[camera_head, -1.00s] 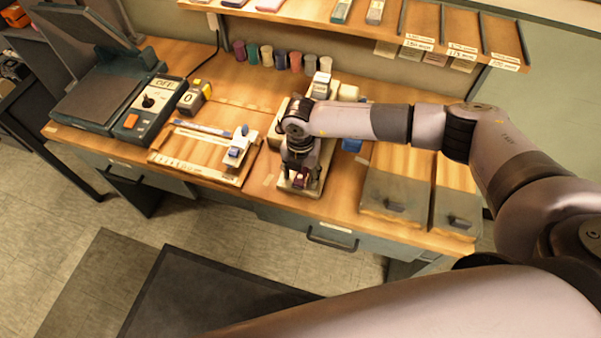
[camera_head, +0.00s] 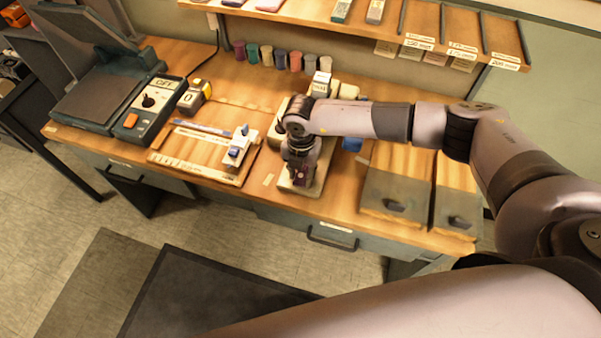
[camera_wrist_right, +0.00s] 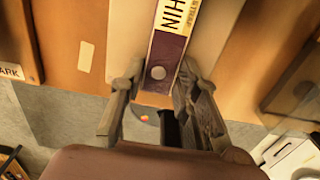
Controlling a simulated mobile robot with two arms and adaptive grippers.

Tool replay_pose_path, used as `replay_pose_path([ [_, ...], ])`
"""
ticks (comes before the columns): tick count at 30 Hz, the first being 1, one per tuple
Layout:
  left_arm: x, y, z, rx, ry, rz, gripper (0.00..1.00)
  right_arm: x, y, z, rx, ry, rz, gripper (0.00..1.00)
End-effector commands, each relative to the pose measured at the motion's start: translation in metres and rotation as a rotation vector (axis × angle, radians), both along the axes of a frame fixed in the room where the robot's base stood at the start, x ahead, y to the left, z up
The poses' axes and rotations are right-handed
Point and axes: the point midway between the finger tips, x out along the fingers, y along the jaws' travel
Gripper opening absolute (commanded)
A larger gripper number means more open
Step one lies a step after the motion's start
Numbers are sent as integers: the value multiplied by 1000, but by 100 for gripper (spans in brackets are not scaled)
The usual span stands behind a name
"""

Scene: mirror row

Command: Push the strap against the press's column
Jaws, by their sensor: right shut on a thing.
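The strap (camera_wrist_right: 168,50), a dark purple strip with a pale printed label and a round eyelet near its end, lies lengthwise on the press's pale base in the right wrist view. My right gripper (camera_wrist_right: 160,82) has a finger on each side of the strap's near end and is shut on it. In the head view my right gripper (camera_head: 300,172) points down over the front part of the press's base (camera_head: 312,184). My wrist and forearm hide most of the press there, and I cannot make out its column. My left gripper is not in view.
A wooden board with a blue-and-white clamp (camera_head: 240,148) stands left of the press. A yellow-and-black counter (camera_head: 194,98) and a dark machine (camera_head: 130,100) are further left. Several coloured spools (camera_head: 267,55) line the back. Grey panels (camera_head: 395,197) lie to the right.

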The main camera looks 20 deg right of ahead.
Motion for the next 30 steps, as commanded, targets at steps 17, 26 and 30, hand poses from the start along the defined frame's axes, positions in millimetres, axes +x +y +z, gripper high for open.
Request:
replay_pose_path([
  [17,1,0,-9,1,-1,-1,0,16,-16,1,0,-4,-2,1],
  [26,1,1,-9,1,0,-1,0,15,-16,1,0,-2,-2,47],
  [30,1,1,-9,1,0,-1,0,15,-16,0,0,-1,-2,53],
])
